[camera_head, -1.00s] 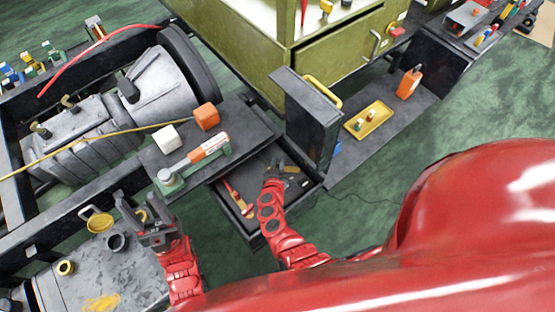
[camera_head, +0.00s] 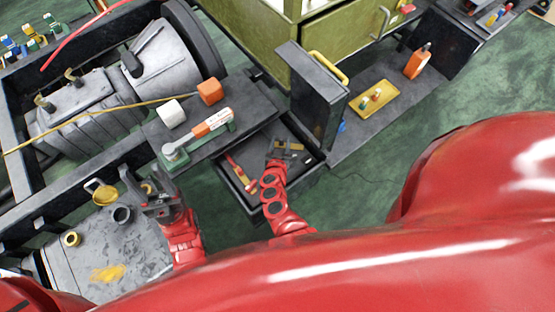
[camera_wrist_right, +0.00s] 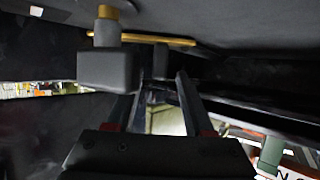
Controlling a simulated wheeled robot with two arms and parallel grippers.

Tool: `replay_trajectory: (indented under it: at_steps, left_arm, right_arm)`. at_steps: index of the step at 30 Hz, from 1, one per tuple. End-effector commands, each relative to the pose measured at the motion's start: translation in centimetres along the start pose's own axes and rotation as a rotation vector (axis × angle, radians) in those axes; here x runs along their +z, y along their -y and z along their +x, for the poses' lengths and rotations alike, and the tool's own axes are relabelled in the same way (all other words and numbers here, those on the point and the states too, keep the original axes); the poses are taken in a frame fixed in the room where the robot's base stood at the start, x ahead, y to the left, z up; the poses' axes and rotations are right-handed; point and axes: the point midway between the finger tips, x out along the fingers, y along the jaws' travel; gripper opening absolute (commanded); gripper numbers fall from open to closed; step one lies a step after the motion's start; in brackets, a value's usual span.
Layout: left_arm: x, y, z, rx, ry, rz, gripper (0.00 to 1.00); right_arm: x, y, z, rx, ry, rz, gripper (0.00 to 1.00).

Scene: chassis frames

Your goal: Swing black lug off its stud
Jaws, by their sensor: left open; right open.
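My right gripper (camera_head: 281,150) is open, inside the dark open tray (camera_head: 256,206). In the right wrist view its two dark fingers (camera_wrist_right: 160,100) stand apart with nothing clearly between them. A dark grey block with a brass stud (camera_wrist_right: 108,62) shows close by, left of and partly in front of the fingers. I cannot tell for certain whether this block is the black lug. A red and yellow piece (camera_head: 241,176) lies in the tray, left of my right gripper. My left gripper (camera_head: 158,200) is open and empty above the grey case at lower left.
An upright dark panel (camera_head: 315,95) with a yellow handle stands right behind the tray. An orange and white tool (camera_head: 212,123), an orange cube (camera_head: 210,92) and a white cube (camera_head: 172,113) sit on the dark shelf. A yellow tray (camera_head: 376,100) lies further right.

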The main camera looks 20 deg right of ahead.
Motion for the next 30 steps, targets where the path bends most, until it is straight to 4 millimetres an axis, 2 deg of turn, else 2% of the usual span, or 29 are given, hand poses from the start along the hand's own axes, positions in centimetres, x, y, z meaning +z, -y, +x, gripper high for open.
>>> replay_trajectory:
  at_steps: [5,15,18,23,30]
  left_arm:
    - [-0.1,0.0,0.6,0.0,0.0,0.0,0.53]
    - [0.0,0.0,0.1,0.0,0.0,0.0,0.53]
    - [0.0,0.0,-0.1,0.0,0.0,0.0,0.53]
    - [0.0,0.0,-0.3,0.0,0.0,0.0,0.53]
    - [0.1,0.0,-0.3,0.0,0.0,0.0,0.53]
  right_arm:
    - [0.0,-0.2,-3.8,0.004,0.003,0.002,0.53]
    - [0.4,-0.1,-11.2,0.002,0.005,0.001,0.53]
    - [0.1,-0.2,-12.8,0.005,0.001,0.0,0.53]
    - [0.2,0.0,-14.8,0.0,0.003,-0.002,0.53]
    - [0.0,-0.1,-15.4,0.002,0.0,-0.001,0.53]
